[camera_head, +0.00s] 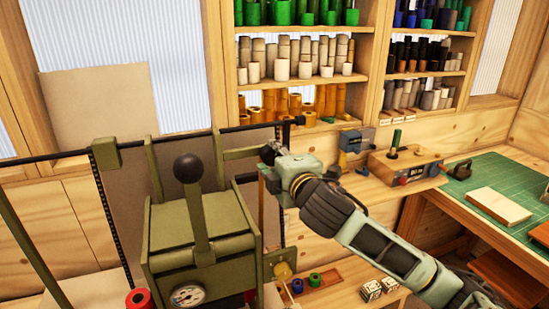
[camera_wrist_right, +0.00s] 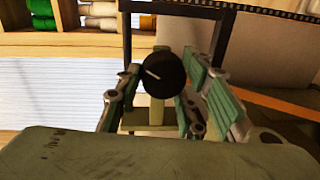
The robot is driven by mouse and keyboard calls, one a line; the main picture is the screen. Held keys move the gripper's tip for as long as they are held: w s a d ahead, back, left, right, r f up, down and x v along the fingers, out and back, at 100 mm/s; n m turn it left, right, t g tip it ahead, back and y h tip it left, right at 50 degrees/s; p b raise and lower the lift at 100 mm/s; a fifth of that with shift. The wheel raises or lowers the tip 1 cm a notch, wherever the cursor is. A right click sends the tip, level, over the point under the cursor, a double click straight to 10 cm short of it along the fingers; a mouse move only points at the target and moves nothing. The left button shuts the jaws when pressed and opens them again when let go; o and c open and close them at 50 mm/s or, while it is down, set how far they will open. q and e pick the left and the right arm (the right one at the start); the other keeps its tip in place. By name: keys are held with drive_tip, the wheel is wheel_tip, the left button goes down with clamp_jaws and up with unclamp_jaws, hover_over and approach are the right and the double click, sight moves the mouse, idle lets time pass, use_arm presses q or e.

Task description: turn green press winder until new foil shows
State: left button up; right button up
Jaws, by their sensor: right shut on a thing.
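The green press (camera_head: 200,245) stands at left in the head view, with a gauge and a tall lever topped by a black ball (camera_head: 188,168). An olive winder arm (camera_head: 247,153) reaches right from its upper frame. My right gripper (camera_head: 270,156) is at the end of that arm. In the wrist view, the fingers of my right gripper (camera_wrist_right: 165,95) flank a dark round winder knob (camera_wrist_right: 164,75), and they are shut on it. Where they touch it is partly hidden. A thin orange-brown strip (camera_wrist_right: 270,104) crosses the right of the wrist view. My left gripper is not in view.
Shelves of coloured rolls (camera_head: 300,60) stand behind. A wooden block with a dial (camera_head: 405,165) and a grey-blue device (camera_head: 353,150) sit right of my gripper. A red roll (camera_head: 139,299) is at lower left. A green mat (camera_head: 490,185) covers the right table.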

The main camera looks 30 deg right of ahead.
drive_tip(key=shift+d+r+m, duration=0.15)
drive_tip(key=shift+r+m, duration=0.2)
drive_tip(key=shift+m, duration=0.65)
drive_tip(key=o, duration=1.1)
drive_tip(key=shift+f, duration=0.15)
drive_tip(key=v, duration=0.7)
drive_tip(key=shift+s, duration=0.25)
